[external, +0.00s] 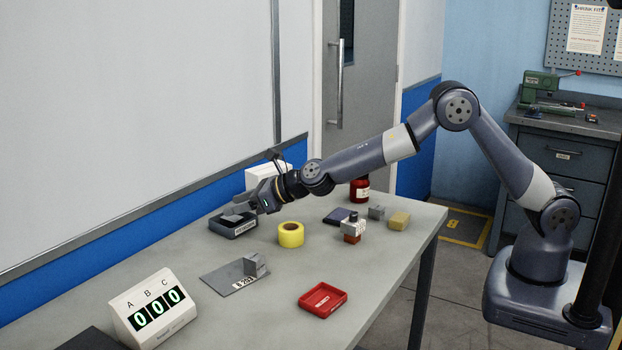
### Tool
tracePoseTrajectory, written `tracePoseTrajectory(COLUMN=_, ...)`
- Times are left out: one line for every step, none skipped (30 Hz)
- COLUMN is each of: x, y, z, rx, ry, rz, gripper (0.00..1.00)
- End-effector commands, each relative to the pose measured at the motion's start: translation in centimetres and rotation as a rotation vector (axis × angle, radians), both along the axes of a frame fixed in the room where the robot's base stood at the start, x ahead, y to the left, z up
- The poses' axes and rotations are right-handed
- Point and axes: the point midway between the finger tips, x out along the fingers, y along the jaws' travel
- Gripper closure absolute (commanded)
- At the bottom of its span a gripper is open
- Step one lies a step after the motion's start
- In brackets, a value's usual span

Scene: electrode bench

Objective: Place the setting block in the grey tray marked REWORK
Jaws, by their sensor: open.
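The dark grey tray (232,229) stands at the far left of the table, near the wall, with a pale label on its front too small to read. My gripper (244,207) is open at this tray, reaching over its right side. A light grey piece shows between the gripper and the tray; I cannot tell whether it is a finger or the setting block, or whether it touches the tray floor. A small grey block (376,212) stands apart at the back right of the table.
A yellow tape roll (291,235), a grey plate with an upright block (236,279), a red tray (323,299) and a counter display (154,311) stand nearer.

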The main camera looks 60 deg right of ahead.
Motion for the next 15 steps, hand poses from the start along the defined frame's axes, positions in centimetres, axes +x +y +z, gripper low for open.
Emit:
tracePoseTrajectory(x=-0.1, y=-0.1, z=0.7, rx=0.0, ry=0.0, rz=0.0, gripper=0.46)
tracePoseTrajectory(x=-0.5, y=-0.2, z=0.5, rx=0.001, ry=-0.002, rz=0.0, gripper=0.46)
tracePoseTrajectory(x=-1.0, y=-0.4, z=0.6, rx=0.001, ry=-0.002, rz=0.0, gripper=0.46)
tracePoseTrajectory(x=-1.4, y=-0.6, z=0.8, rx=0.001, ry=-0.003, rz=0.0, gripper=0.46)
tracePoseTrajectory(x=-1.8, y=-0.7, z=0.9, rx=0.001, ry=-0.002, rz=0.0, gripper=0.46)
tracePoseTrajectory(x=-2.3, y=-0.9, z=1.1, rx=0.001, ry=-0.002, rz=0.0, gripper=0.46)
tracePoseTrajectory(x=-2.7, y=-1.1, z=1.2, rx=0.001, ry=-0.002, rz=0.0, gripper=0.46)
tracePoseTrajectory(x=-3.0, y=-1.2, z=1.5, rx=0.001, ry=-0.003, rz=0.0, gripper=0.46)
tracePoseTrajectory(x=-3.6, y=-1.5, z=1.8, rx=0.001, ry=-0.003, rz=0.0, gripper=0.46)
tracePoseTrajectory(x=-3.9, y=-1.6, z=1.9, rx=0.001, ry=-0.002, rz=0.0, gripper=0.46)
tracePoseTrajectory(x=-4.3, y=-1.8, z=2.1, rx=0.001, ry=-0.002, rz=0.0, gripper=0.46)
tracePoseTrajectory(x=-4.9, y=-2.0, z=2.3, rx=0.001, ry=-0.002, rz=0.0, gripper=0.46)
tracePoseTrajectory(x=-5.3, y=-2.2, z=2.5, rx=0.001, ry=-0.003, rz=0.0, gripper=0.46)
tracePoseTrajectory(x=-5.7, y=-2.4, z=2.7, rx=0.001, ry=-0.002, rz=0.0, gripper=0.46)
tracePoseTrajectory(x=-6.2, y=-2.6, z=3.1, rx=0.001, ry=-0.003, rz=0.0, gripper=0.46)
